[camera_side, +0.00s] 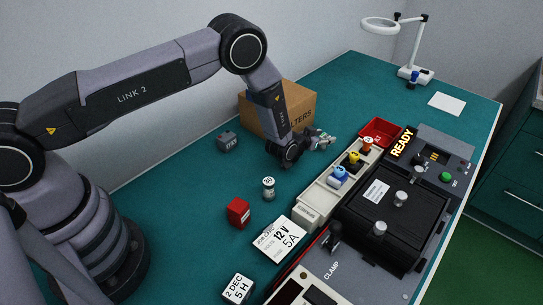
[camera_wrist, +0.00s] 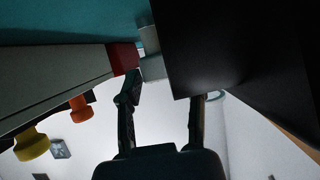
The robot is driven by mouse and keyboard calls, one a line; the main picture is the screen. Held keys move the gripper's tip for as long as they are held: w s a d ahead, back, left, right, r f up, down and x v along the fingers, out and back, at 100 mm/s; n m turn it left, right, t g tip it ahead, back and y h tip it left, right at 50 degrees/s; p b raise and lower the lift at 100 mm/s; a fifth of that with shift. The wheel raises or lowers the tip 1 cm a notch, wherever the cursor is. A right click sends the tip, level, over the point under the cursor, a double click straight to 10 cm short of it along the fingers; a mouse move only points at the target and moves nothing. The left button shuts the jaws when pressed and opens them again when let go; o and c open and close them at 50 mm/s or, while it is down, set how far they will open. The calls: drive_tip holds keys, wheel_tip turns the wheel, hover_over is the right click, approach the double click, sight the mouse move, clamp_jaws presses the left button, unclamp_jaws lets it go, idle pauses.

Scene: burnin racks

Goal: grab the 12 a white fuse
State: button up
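My gripper (camera_side: 322,141) is at the right side of the cardboard box, low over the table, in the side view. In the wrist view my gripper (camera_wrist: 164,90) has its two fingers spread apart with nothing clearly held between them. A pale grey-white cylinder (camera_wrist: 151,62) shows just past the left fingertip; I cannot tell whether it is the 12 A white fuse. Yellow (camera_side: 354,157), blue (camera_side: 338,175) and orange-red (camera_side: 367,146) knobbed pieces sit in the pale rack. No fuse rating is readable.
The cardboard box (camera_side: 290,105) stands close to my gripper. A red bin (camera_side: 380,132) is at the rack's far end. A whitish cylinder (camera_side: 268,187), red cube (camera_side: 238,212) and dark cube (camera_side: 228,141) stand on the table. The black-lidded machine (camera_side: 397,222) is at right.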

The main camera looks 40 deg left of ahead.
clamp_jaws()
drive_tip(key=shift+r, duration=0.1)
